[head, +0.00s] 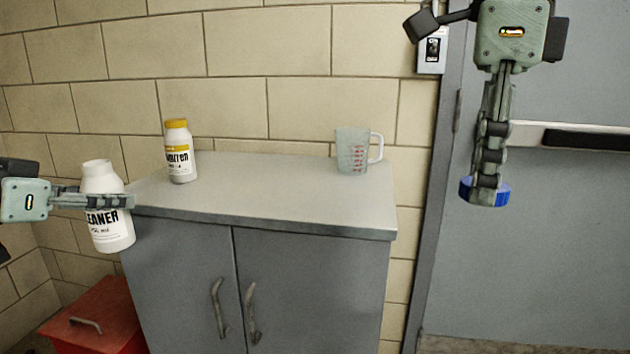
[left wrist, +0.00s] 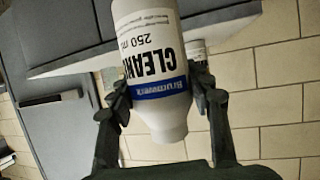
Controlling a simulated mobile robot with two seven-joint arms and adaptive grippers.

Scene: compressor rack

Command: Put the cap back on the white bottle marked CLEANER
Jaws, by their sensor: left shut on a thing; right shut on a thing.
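The white CLEANER bottle (head: 112,232) is at the left in the head view, upright or nearly so, with no cap on its neck. My left gripper (head: 128,201) is shut on it just below the shoulder and holds it in front of the cabinet's left end. In the left wrist view the bottle (left wrist: 155,75) shows upside down between the two fingers (left wrist: 158,95). The blue cap (head: 502,190) is at the right in the head view. My right gripper (head: 487,190) points down and is shut on the cap, in the air before the grey door, well apart from the bottle.
A grey cabinet (head: 290,205) stands against the block wall. On it are a white bottle with a yellow cap (head: 180,155) and a clear measuring cup (head: 353,152). A red box (head: 100,318) is on the floor at lower left. The cabinet top's middle is clear.

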